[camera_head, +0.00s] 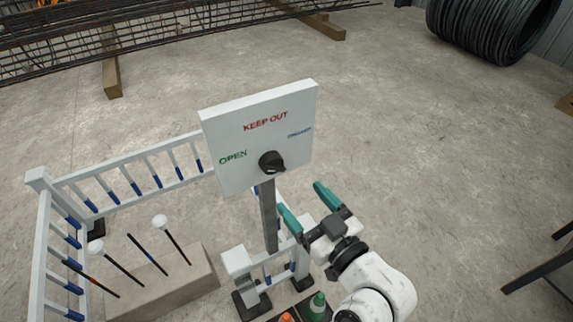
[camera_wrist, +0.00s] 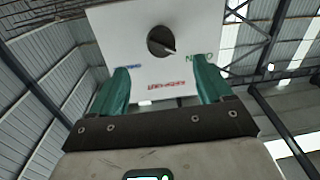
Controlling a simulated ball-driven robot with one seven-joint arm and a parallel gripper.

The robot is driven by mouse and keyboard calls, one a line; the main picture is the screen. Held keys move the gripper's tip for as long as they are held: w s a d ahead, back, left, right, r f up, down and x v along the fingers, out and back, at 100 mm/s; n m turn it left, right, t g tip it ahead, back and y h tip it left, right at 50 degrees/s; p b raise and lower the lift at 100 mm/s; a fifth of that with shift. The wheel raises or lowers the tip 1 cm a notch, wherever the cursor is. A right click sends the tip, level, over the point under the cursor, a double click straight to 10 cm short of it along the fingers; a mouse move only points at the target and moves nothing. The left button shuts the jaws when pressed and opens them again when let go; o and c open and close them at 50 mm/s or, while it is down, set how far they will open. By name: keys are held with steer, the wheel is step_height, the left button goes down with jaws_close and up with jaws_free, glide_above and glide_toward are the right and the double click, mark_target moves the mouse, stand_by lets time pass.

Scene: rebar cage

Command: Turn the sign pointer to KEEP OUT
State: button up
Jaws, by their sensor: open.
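The white sign board (camera_head: 226,118) stands tilted on a grey post. It bears a red KEEP OUT label (camera_head: 265,121) at the top, a green OPEN label (camera_head: 233,157) at the left and a small blue label (camera_head: 299,132) at the right. The black pointer knob (camera_head: 271,161) sits low on the board. In the wrist view the board is upside down, and the knob (camera_wrist: 161,41) appears to point toward OPEN. My gripper (camera_head: 304,203) is open and empty, its green fingers apart, below and right of the knob and not touching it.
A white railing (camera_head: 150,172) with blue-marked bars stands left of the post, around a concrete block (camera_head: 160,290) with upright rods. Orange and green cones (camera_head: 317,306) are below my gripper. Rebar lies behind, with a wire coil (camera_head: 485,25) at right. Open floor lies right of the sign.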

mark_target(278, 169)
steer(key=p+x, duration=0.2)
steer(key=x, duration=0.8)
steer(key=c, duration=1)
